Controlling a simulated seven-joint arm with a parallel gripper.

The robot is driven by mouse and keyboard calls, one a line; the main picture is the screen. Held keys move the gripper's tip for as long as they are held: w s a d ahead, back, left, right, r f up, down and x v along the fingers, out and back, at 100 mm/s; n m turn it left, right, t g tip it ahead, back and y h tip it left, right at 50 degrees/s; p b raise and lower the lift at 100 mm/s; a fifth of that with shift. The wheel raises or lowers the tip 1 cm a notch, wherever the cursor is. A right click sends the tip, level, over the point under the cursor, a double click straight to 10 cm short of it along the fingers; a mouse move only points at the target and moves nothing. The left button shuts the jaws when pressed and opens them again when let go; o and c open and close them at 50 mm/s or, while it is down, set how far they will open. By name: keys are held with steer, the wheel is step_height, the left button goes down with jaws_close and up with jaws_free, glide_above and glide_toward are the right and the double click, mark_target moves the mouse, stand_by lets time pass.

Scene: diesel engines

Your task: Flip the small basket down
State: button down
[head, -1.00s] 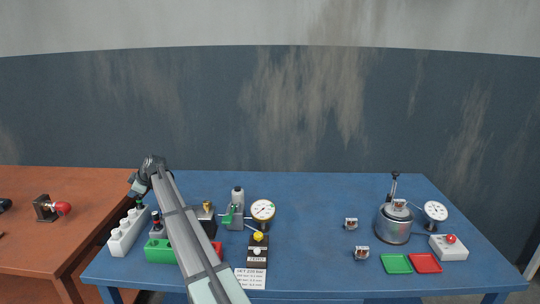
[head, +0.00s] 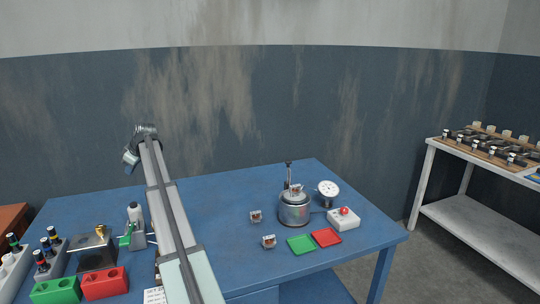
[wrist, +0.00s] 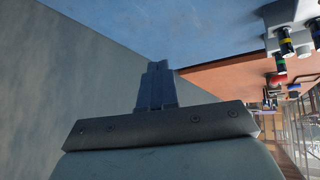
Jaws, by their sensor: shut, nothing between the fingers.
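My gripper (head: 130,160) is raised above the back left of the blue table and is empty. In the wrist view its fingers (wrist: 157,80) are together, with nothing between them. A round silver pot (head: 294,213) with an upright black-topped lever (head: 289,175) stands on the right half of the table, far to the right of my gripper. A small light piece (head: 296,188) sits on top of the pot; it is too small to tell whether it is the small basket. Two similar small blocks, one nearer (head: 268,241) and one farther (head: 255,216), sit left of the pot.
A gauge (head: 328,188), a white box with a red button (head: 344,219), and green (head: 300,243) and red (head: 326,237) trays surround the pot. Racks and red and green blocks crowd the table's left. A white shelf (head: 470,200) stands right. The table's middle back is clear.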

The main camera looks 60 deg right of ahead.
steer(key=s+d+r+m+g+h, duration=0.1)
steer(key=s+d+r+m, duration=0.25)
steer(key=s+d, duration=0.8)
step_height(320, 180, up, 12)
steer(key=m+g+h, duration=0.2)
steer(key=m+g, duration=0.2)
steer(key=m, duration=0.5)
glide_above(288, 160)
steer(key=s+a, duration=0.3)
steer(key=shift+a+f, duration=0.1)
steer(key=shift+a, duration=0.1)
steer(key=shift+f, duration=0.15)
steer(key=x, duration=1.3)
steer(key=shift+s+a+f, duration=0.1)
steer(key=shift+s+a, duration=0.15)
steer(key=shift+a, duration=0.15)
steer(key=shift+f, duration=0.4)
